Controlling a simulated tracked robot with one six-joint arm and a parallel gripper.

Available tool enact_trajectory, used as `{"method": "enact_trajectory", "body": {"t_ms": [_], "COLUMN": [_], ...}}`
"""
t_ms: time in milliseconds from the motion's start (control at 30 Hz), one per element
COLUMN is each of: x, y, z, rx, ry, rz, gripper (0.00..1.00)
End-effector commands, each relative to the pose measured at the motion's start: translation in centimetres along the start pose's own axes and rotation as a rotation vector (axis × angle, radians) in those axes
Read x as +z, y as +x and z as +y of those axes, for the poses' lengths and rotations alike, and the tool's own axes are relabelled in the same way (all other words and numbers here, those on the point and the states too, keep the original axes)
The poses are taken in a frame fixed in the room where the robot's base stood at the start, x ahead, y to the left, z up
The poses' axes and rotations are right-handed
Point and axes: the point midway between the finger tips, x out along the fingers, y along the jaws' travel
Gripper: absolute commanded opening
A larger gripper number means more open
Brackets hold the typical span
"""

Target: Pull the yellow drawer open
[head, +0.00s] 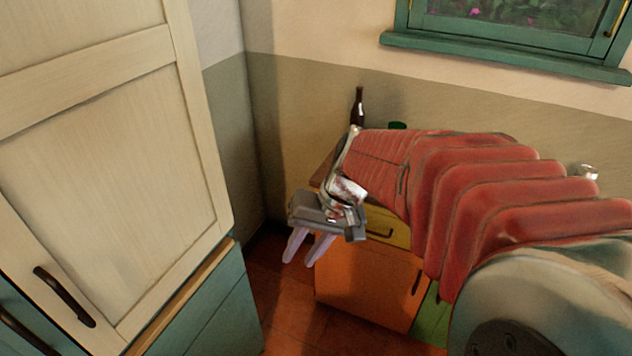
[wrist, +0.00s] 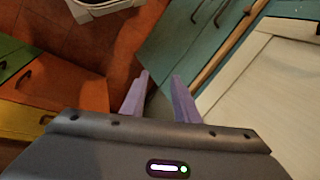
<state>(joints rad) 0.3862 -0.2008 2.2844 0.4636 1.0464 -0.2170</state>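The yellow drawer (head: 388,229) is at the top of the low cabinet in the head view, with a dark handle (head: 379,233) on its front. My arm hides part of it. In the wrist view the yellow drawer (wrist: 22,121) shows at the lower left, with its handle (wrist: 47,119) near my gripper's housing. My gripper (head: 300,257) hangs to the left of the drawer front in the head view, its two pale purple fingers pointing down. In the wrist view my gripper (wrist: 159,82) has its fingers apart with nothing between them.
An orange door (head: 362,285) is below the drawer, and a green front (head: 432,318) is beside it. A tall cream cupboard (head: 110,150) with teal lower fronts stands at left. A dark bottle (head: 358,106) stands on the cabinet.

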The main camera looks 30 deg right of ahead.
Motion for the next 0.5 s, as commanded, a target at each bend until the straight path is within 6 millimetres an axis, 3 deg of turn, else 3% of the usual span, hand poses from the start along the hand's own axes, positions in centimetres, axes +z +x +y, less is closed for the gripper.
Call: {"method": "enact_trajectory", "body": {"t_ms": [500], "x": [-8.1], "y": [3.5], "z": [6.4], "rx": [-0.303], "ry": [0.346], "rz": [-0.073], "gripper": [0.28]}}
